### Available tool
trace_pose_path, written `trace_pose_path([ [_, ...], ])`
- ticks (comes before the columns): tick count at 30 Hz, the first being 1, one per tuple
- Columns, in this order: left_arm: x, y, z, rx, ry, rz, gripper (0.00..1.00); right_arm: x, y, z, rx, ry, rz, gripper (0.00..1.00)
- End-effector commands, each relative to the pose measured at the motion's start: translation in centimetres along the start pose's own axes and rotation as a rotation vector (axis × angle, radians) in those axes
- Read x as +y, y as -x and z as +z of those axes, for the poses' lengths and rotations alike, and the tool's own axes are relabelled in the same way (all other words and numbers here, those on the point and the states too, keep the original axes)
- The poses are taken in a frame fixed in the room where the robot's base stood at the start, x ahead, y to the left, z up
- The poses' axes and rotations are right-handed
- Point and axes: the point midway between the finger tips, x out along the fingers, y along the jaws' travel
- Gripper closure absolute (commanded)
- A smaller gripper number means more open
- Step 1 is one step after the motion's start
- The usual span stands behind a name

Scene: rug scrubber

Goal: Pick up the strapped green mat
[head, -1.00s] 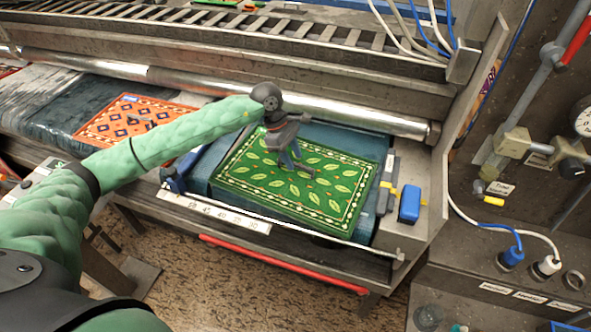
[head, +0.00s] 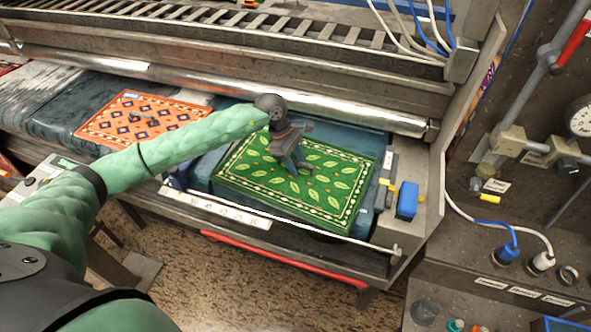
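A green mat (head: 325,190) with a pattern of light leaves and a dotted cream border lies flat on the dark belt of the machine. My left gripper (head: 300,169) is over the mat's upper left part, pointing down, with its two fingers apart. I cannot tell whether the fingertips touch the mat. No strap shows clearly; the gripper hides part of the mat. My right gripper is not in view.
An orange patterned mat (head: 140,121) lies further left on the belt. A metal roller (head: 330,107) runs behind the green mat. A blue block (head: 407,201) sits on the right side frame. A thin rail (head: 330,236) runs along the front edge.

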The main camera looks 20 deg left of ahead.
Motion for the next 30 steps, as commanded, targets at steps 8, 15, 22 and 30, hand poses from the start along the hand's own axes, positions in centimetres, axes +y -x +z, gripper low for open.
trace_pose_path([
  [8, 0.00, -0.17, -0.07, 0.000, 0.000, 0.000, 0.60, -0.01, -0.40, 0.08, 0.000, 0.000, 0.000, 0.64],
  [15, -0.01, -0.27, -0.11, 0.000, 0.000, 0.000, 0.60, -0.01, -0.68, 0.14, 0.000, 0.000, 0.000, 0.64],
  [22, -0.01, -0.25, -0.10, 0.000, 0.000, 0.000, 0.86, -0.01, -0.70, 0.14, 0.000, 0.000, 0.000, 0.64],
  [30, 0.03, -0.18, -0.07, 0.000, 0.000, 0.001, 1.00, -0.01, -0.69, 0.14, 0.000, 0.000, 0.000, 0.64],
])
